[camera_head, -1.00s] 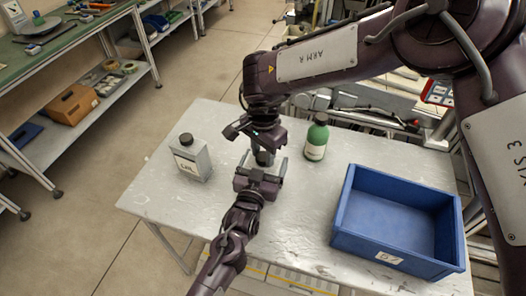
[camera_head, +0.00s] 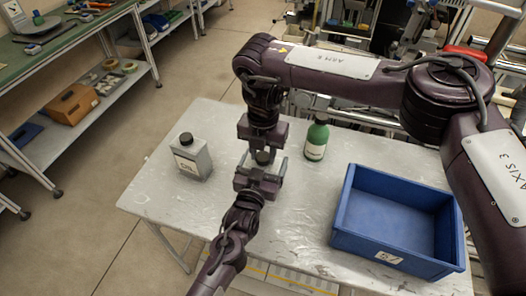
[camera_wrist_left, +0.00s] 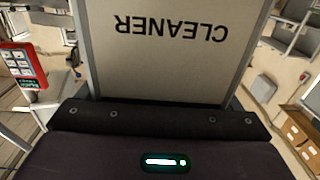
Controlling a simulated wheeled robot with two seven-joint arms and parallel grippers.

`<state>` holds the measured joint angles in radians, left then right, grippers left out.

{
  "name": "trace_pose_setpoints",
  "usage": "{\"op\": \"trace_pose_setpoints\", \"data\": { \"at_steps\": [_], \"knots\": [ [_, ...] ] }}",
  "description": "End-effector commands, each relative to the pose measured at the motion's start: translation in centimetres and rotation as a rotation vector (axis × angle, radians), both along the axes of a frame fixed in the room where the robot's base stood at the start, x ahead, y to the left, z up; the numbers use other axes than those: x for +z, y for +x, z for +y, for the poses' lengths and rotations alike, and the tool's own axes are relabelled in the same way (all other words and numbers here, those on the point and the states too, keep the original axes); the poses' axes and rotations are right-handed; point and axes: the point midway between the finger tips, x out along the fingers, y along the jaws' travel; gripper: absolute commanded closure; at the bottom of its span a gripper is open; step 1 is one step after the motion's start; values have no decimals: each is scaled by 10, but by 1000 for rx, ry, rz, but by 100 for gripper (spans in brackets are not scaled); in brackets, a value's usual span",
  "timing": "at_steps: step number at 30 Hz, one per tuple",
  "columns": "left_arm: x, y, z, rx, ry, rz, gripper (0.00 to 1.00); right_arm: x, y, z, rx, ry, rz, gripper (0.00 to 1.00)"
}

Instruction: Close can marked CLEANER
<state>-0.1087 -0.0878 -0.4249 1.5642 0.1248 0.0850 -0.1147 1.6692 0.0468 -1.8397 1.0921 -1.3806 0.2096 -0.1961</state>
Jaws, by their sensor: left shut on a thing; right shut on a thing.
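The can marked CLEANER (camera_wrist_left: 170,50) fills the upper middle of the left wrist view, its lettering upside down there. In the head view the can is mostly hidden between my two grippers; its dark cap (camera_head: 262,157) shows at the top. My left gripper (camera_head: 263,170) comes from the front and is shut on the can's body, holding it at the table. My right gripper (camera_head: 262,146) points down from above, directly over the can, and is shut on the cap. The exact contact of its fingertips and whether the cap is fully seated cannot be seen.
A grey labelled can (camera_head: 190,158) with a dark cap stands left of my grippers on the table (camera_head: 150,205). A green bottle (camera_head: 316,140) stands to the right. An open, empty blue crate (camera_head: 345,222) occupies the table's right side.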

Motion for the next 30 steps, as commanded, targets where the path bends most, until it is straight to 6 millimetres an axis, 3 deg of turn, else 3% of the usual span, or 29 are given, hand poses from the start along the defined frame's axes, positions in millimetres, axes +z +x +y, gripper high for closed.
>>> {"op": "trace_pose_setpoints", "data": {
  "at_steps": [6, 11, 16, 17, 22, 30],
  "knots": [
    [0, 0, -1, -1, 0, 1, 78, 0, 1, 0, -528, 1, -1, 94],
    [0, 0, 0, -1, 0, 1, 78, 0, 1, -1, -806, 0, -4, 94],
    [0, 0, 0, -1, 0, 1, 78, 0, 1, -1, -816, 0, -4, 94],
    [0, 0, 0, -1, 0, 1, 78, 0, 1, -1, -815, 0, -4, 62],
    [0, 0, 0, -1, 0, 1, 78, 0, 1, -1, -813, 0, -3, 41],
    [0, 0, 0, -1, 0, 1, 78, 1, 1, 0, -811, 0, -3, 41]
  ]
}}
